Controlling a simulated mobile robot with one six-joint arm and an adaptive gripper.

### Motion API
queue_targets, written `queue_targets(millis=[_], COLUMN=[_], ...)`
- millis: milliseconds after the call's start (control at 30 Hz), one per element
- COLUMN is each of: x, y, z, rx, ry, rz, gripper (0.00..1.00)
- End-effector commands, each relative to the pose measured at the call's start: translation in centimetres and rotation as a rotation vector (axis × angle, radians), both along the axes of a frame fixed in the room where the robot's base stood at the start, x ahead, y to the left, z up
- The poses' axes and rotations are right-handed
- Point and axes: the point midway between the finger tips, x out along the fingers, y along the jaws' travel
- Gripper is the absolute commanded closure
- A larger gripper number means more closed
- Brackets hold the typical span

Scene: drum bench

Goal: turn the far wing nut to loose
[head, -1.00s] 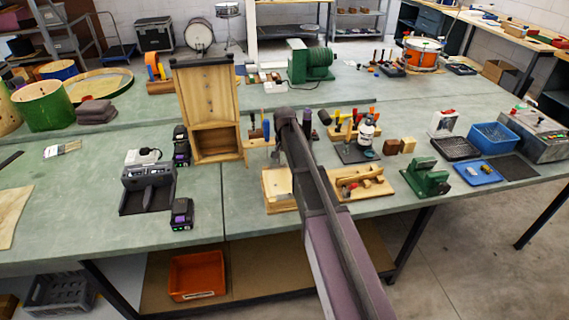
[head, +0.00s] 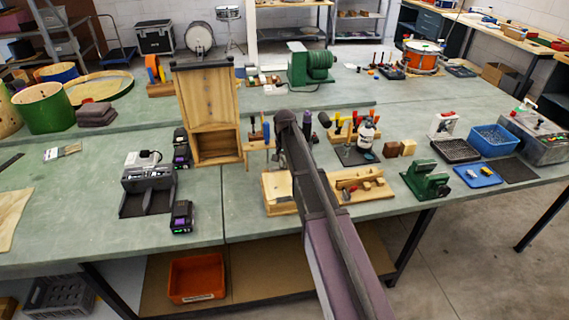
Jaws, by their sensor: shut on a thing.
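My arm (head: 322,215) reaches up from the bottom and bends at a dark joint (head: 285,119) above the bench. My gripper is hidden behind the arm, so its jaws and anything in them do not show. Left of the arm lies a pale wooden board (head: 277,186). Right of it lies a wooden fixture (head: 368,192) with small dark and reddish parts on top. Both are partly covered by the arm. I cannot make out the far wing nut or how it is turned.
A tall wooden cabinet (head: 208,105) stands left of the arm. A bottle (head: 366,133) on a dark mat, wooden blocks (head: 400,148) and a green vise (head: 427,180) stand to the right. A charger (head: 147,180) sits left. The bench front left is mostly clear.

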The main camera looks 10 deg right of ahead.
Motion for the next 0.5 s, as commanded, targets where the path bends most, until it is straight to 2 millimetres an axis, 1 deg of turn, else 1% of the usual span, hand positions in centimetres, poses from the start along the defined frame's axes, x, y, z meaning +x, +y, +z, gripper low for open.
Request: queue_targets(millis=[267, 500], x=[-0.03, -0.03], y=[0.01, 0.0], z=[-0.02, -0.02], rx=[0.0, 0.0], ry=[0.0, 0.0], rz=[0.122, 0.311], gripper=[1.0, 1.0])
